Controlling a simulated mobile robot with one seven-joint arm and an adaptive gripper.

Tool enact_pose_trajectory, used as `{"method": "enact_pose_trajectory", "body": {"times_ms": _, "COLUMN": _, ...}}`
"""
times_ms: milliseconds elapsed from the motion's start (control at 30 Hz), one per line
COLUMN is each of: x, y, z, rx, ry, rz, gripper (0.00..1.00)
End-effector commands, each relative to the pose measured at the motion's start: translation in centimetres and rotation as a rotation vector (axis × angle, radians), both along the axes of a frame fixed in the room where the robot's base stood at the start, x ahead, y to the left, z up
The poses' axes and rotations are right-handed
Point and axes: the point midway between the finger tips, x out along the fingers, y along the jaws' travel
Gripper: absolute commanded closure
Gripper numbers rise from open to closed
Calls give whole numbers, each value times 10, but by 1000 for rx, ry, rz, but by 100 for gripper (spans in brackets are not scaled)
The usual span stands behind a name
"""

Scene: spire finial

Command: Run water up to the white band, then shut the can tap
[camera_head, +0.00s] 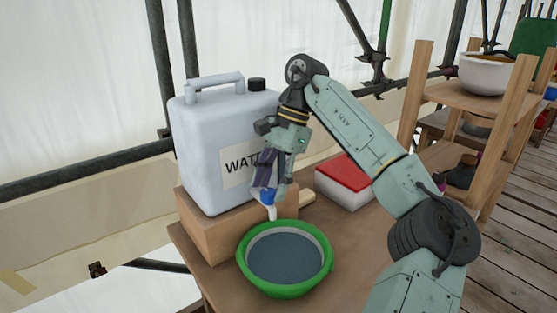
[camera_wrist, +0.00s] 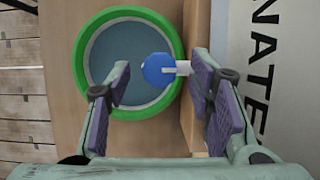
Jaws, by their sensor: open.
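The white water can (camera_head: 205,150) stands on a wooden block, its label partly hidden by my gripper. Its tap has a blue knob (camera_wrist: 158,68) on a white stem (camera_wrist: 182,68); the white spout (camera_head: 271,212) shows over the bowl's back edge. The green-rimmed bowl (camera_head: 243,268) sits below, with blue-grey water (camera_head: 285,258) inside and a pale band (camera_head: 322,250) showing around it above the water. I cannot make out a falling stream. My gripper (camera_wrist: 160,100) is open and empty, its fingers apart on either side of the knob in the wrist view.
The wooden block (camera_head: 205,228) raises the can on the wooden table (camera_head: 350,250). A white box with a red top (camera_head: 347,172) lies behind the bowl to the right. Wooden shelves (camera_head: 415,100) stand at right, holding a white bowl (camera_head: 487,75). Scaffold poles run behind.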

Motion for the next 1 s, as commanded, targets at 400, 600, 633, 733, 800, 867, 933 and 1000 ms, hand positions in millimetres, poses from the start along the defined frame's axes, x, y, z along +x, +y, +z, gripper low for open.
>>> {"method": "enact_pose_trajectory", "body": {"times_ms": 400, "x": 17, "y": -22, "z": 68, "rx": -7, "ry": -2, "rz": -6, "gripper": 52}}
{"method": "enact_pose_trajectory", "body": {"times_ms": 600, "x": 22, "y": -28, "z": 86, "rx": -7, "ry": 6, "rz": -1, "gripper": 52}}
{"method": "enact_pose_trajectory", "body": {"times_ms": 633, "x": 22, "y": -29, "z": 89, "rx": -7, "ry": 6, "rz": -1, "gripper": 52}}
{"method": "enact_pose_trajectory", "body": {"times_ms": 733, "x": 23, "y": -32, "z": 95, "rx": -5, "ry": 4, "rz": -2, "gripper": 52}}
{"method": "enact_pose_trajectory", "body": {"times_ms": 800, "x": 24, "y": -33, "z": 99, "rx": -3, "ry": 1, "rz": -2, "gripper": 52}}
{"method": "enact_pose_trajectory", "body": {"times_ms": 867, "x": 24, "y": -33, "z": 101, "rx": -2, "ry": -1, "rz": -2, "gripper": 52}}
{"method": "enact_pose_trajectory", "body": {"times_ms": 933, "x": 25, "y": -34, "z": 102, "rx": 0, "ry": -1, "rz": 0, "gripper": 52}}
{"method": "enact_pose_trajectory", "body": {"times_ms": 1000, "x": 25, "y": -34, "z": 103, "rx": -1, "ry": -3, "rz": -1, "gripper": 52}}
